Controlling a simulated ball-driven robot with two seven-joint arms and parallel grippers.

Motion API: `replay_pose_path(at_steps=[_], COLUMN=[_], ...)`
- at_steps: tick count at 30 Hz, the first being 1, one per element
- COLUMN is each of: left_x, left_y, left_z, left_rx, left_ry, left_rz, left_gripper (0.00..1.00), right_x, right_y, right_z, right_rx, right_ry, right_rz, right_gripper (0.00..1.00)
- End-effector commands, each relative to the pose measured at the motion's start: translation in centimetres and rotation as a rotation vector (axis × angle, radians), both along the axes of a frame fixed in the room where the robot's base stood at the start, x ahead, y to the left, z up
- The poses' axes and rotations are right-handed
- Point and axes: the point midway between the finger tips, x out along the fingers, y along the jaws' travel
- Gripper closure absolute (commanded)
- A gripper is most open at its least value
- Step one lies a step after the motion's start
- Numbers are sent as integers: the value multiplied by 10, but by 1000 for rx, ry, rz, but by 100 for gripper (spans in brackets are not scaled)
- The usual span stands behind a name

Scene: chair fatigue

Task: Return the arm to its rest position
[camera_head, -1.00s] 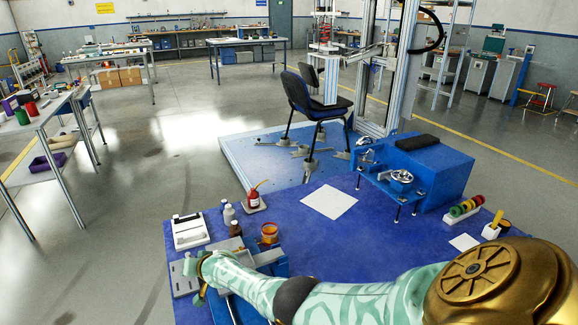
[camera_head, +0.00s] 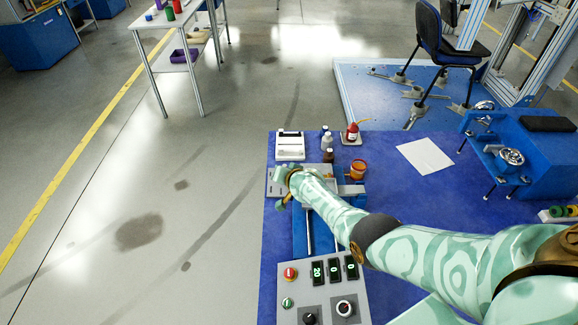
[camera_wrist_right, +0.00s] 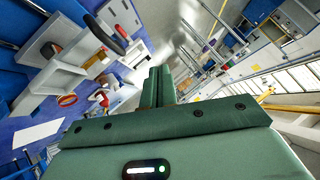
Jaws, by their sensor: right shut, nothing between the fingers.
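My right arm (camera_head: 430,255) reaches in from the right over the blue bench. Its gripper (camera_head: 283,187) is at the bench's left side, by a grey plate (camera_head: 274,181). In the right wrist view the two green fingers (camera_wrist_right: 156,86) lie together with nothing between them. My left gripper is in neither view.
The blue mat (camera_head: 390,190) bears a white device (camera_head: 290,145), small bottles (camera_head: 326,140), an orange-rimmed jar (camera_head: 358,169), a paper sheet (camera_head: 425,156) and a control box (camera_head: 325,290). A blue fixture (camera_head: 530,155) stands at right. Floor (camera_head: 150,200) left of the bench is clear.

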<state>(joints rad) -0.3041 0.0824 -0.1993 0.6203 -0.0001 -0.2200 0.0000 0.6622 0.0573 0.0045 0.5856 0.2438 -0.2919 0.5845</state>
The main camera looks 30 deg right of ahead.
Motion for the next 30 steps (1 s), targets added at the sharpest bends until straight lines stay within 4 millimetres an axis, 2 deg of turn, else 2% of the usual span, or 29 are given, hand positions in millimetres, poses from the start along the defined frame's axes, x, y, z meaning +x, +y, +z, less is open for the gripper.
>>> replay_pose_path(at_steps=[1, 5, 13, 17, 20, 23, 24, 27, 30], left_x=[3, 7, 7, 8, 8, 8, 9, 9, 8], left_y=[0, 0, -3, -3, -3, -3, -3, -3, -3], left_z=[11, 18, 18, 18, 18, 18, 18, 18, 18], left_rx=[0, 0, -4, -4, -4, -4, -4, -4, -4], left_ry=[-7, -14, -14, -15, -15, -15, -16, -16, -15], left_rz=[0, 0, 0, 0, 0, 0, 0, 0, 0], left_gripper=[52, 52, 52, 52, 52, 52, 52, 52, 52], right_x=[-4, -10, -15, -37, -76, -132, -156, -209, -251], right_y=[4, 8, 9, 6, 3, -1, -2, -4, -6], right_z=[11, 14, 11, 3, -5, -3, 2, 22, 43], right_rx=[3, 2, -8, -103, -267, -473, -554, -728, -852], right_ry=[-3, -2, 4, 39, 100, 179, 212, 286, 342], right_rz=[1, 0, 6, 75, 191, 336, 394, 514, 597], right_gripper=[100, 100, 100, 100, 100, 100, 100, 100, 100])
